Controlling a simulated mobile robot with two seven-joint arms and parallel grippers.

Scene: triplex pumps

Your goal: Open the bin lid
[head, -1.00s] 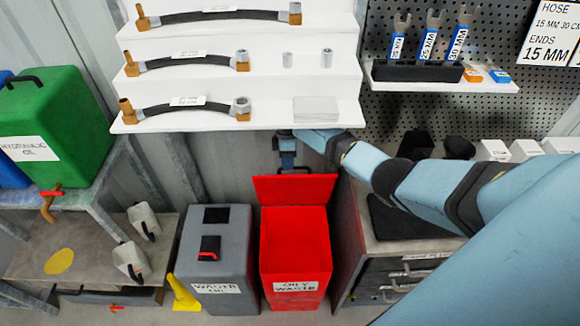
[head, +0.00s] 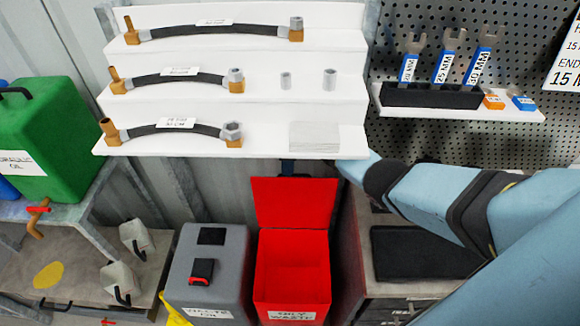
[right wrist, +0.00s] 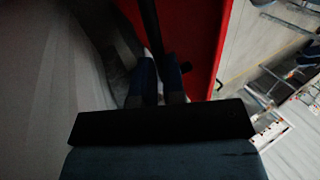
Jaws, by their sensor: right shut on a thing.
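The red bin (head: 291,288) labelled oily waste stands on the floor with its top open. Its red lid (head: 294,203) is raised steeply at the back edge, and the empty-looking red inside shows. My right gripper (head: 288,168) is behind the lid's top edge, mostly hidden by the lid and the shelf. In the right wrist view, its two blue fingers (right wrist: 158,82) are shut on a dark bar (right wrist: 150,28), the lid handle, beside the red lid (right wrist: 192,45). My left gripper is not in view.
A grey waste oil bin (head: 207,267) stands close on the left. A dark cabinet (head: 345,262) stands on the right. A green canister (head: 45,140) sits far left.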

